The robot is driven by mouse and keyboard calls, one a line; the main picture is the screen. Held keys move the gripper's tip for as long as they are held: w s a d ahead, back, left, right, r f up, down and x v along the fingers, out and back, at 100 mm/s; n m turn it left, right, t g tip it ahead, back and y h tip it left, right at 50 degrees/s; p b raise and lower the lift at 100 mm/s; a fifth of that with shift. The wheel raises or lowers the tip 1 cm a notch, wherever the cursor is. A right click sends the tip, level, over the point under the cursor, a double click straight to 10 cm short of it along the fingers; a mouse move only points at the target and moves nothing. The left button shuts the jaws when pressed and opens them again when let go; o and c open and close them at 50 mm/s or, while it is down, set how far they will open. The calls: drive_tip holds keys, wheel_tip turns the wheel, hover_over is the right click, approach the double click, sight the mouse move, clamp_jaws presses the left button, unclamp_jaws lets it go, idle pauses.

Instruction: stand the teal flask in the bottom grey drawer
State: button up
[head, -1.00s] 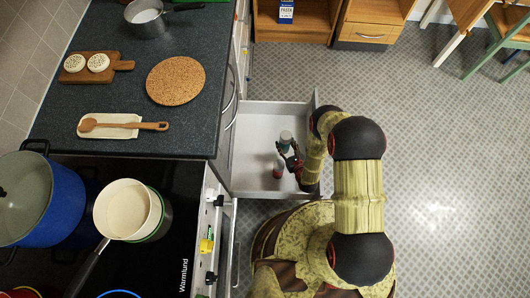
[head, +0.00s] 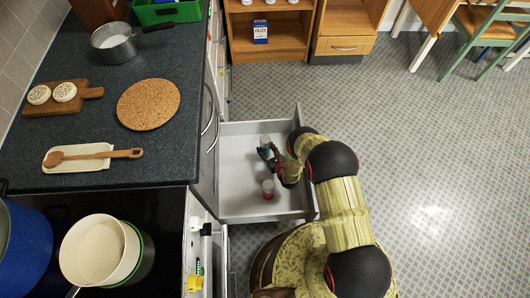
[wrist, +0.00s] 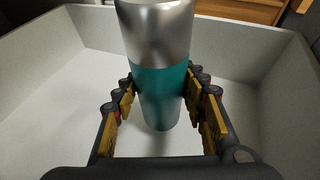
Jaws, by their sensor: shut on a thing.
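The teal flask (head: 265,141) with a silver top is inside the open grey drawer (head: 240,208), toward its far side. My gripper (head: 274,154) is shut on the flask. In the wrist view, the flask (wrist: 160,85) stands upright between the two fingers (wrist: 162,112), over the pale drawer floor. I cannot tell whether its base touches the floor. Part of its body is hidden by my gripper in the head view.
The dark counter (head: 160,165) borders the drawer on the left.

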sight(268, 154)
drive_tip(key=shift+w+f+b, duration=0.25)
drive_tip(key=shift+f+b, duration=0.15)
drive_tip(key=shift+f, duration=0.5)
drive_tip(key=shift+w+f+b, duration=0.2)
drive_tip(key=shift+f+b, duration=0.2)
drive_tip(key=shift+f, duration=0.5)
drive_tip(key=shift+f, duration=0.15)
drive_tip(key=o, duration=1.4)
drive_tip(key=shift+s, duration=0.1)
drive_tip(key=p+v, duration=0.3)
drive_tip(key=v, duration=0.3)
drive_tip(key=shift+s+r, duration=0.2)
drive_tip(key=shift+r, duration=0.1)
drive_tip(key=shift+s+d+r, duration=0.1)
drive_tip(key=shift+s+d, duration=0.1)
drive_tip(key=shift+s, duration=0.25)
